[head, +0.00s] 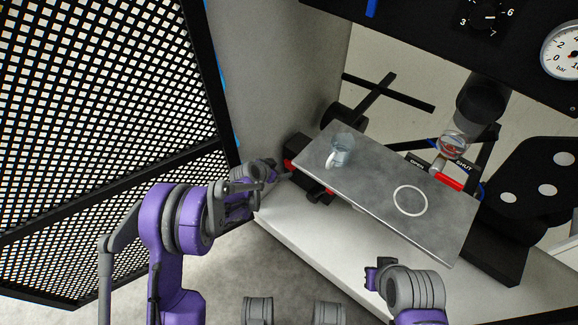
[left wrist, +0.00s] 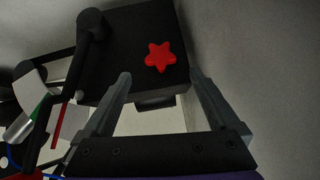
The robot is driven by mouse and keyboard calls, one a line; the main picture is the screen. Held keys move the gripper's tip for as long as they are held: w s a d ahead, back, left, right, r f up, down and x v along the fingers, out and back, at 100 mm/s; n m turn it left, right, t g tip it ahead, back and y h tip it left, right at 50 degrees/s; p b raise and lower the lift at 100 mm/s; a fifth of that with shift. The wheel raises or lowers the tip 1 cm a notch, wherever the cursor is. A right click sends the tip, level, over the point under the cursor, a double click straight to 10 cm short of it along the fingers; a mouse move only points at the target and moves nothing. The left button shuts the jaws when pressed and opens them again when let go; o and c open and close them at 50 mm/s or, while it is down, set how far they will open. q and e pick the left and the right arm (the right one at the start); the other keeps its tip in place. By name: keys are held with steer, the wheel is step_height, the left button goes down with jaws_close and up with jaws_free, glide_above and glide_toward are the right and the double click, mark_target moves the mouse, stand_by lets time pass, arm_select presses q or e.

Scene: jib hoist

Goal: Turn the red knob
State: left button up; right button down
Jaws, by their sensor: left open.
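The red knob (left wrist: 159,57) is star-shaped and sits on the face of a black box (left wrist: 140,30) in the left wrist view. My left gripper (left wrist: 160,76) is open, with its two fingers apart and the knob in view between and beyond their tips. Nothing is between the fingers. In the head view my left gripper (head: 280,174) is close to the black box (head: 310,148) at the left end of the grey plate, and it hides most of the knob there. My right arm's end (head: 378,277) shows at the lower right, its fingers too unclear to read.
The grey plate (head: 440,235) bears a clear glass (head: 341,150) and a white ring mark. A red-handled lever (head: 447,181) lies behind it, near OPEN and SHUT labels. A perforated black panel (head: 100,100) stands at left. A dark panel with a dial and gauge (head: 563,50) is above.

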mark_target(288, 166)
arm_select(q)
steer(key=b+x, duration=0.2)
steer(key=x, duration=0.7)
steer(key=shift+w+d+f, duration=0.15)
steer(key=shift+w, duration=0.1)
steer(key=c, duration=1.4)
steer(key=shift+o, duration=0.2)
steer(key=shift+n+g+h, duration=0.3)
steer(key=shift+n+h, duration=0.1)
steer(key=shift+h, duration=0.1)
steer(key=o, duration=1.4)
steer(key=shift+c, duration=0.2)
